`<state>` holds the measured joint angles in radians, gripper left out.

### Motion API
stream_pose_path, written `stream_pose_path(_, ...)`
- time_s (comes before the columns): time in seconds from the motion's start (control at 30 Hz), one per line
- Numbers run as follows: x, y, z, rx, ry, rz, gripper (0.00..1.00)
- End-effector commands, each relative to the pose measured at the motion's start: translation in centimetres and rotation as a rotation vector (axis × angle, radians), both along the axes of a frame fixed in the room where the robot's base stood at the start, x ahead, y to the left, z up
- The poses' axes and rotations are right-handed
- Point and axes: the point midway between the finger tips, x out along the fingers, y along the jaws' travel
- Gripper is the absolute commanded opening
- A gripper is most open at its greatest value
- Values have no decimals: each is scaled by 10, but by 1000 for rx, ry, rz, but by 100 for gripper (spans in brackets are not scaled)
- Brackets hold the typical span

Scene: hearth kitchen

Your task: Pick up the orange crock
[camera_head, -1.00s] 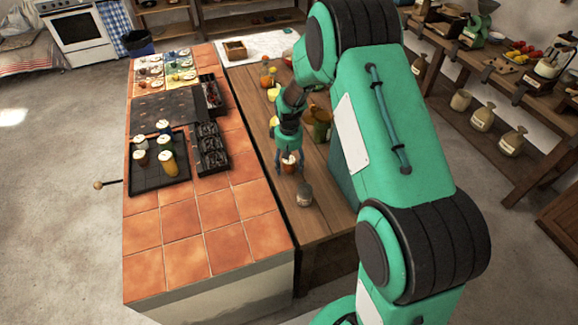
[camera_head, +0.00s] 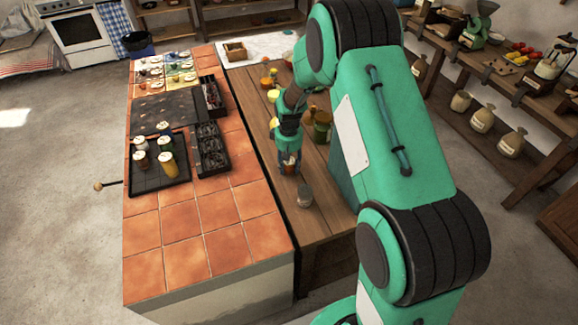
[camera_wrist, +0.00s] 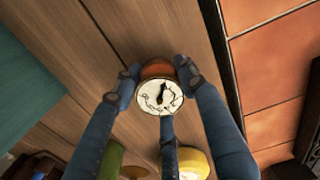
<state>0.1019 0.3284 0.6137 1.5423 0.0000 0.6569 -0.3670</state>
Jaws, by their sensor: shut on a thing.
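The orange crock (camera_wrist: 157,69) has an orange body and a pale lid with dark markings, seen from above in the wrist view. In the head view the crock (camera_head: 289,159) is small and partly hidden by my fingers. My gripper (camera_head: 288,168) points down over the wooden table strip (camera_head: 318,222). Its blue fingers are shut around the crock, also seen in the wrist view (camera_wrist: 159,82), with two at its sides and one at the lower edge. I cannot tell whether the crock is clear of the wood.
A grey jar (camera_head: 304,195) stands just in front of my gripper. A brownish-green pot (camera_head: 322,127) and yellow-topped jars stand behind it. Left is the tiled counter (camera_head: 180,222) with a dark tray (camera_head: 149,181) of several lidded jars. The near tiles are bare.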

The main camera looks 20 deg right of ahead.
Motion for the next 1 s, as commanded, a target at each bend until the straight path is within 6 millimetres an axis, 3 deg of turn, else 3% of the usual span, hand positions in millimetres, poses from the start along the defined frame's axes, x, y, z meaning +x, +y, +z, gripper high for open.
stream_pose_path(0.27,1,0,17,0,-1,0,6)
stream_pose_path(0.73,1,0,85,0,-2,0,6)
stream_pose_path(1.0,0,0,100,0,0,0,6)
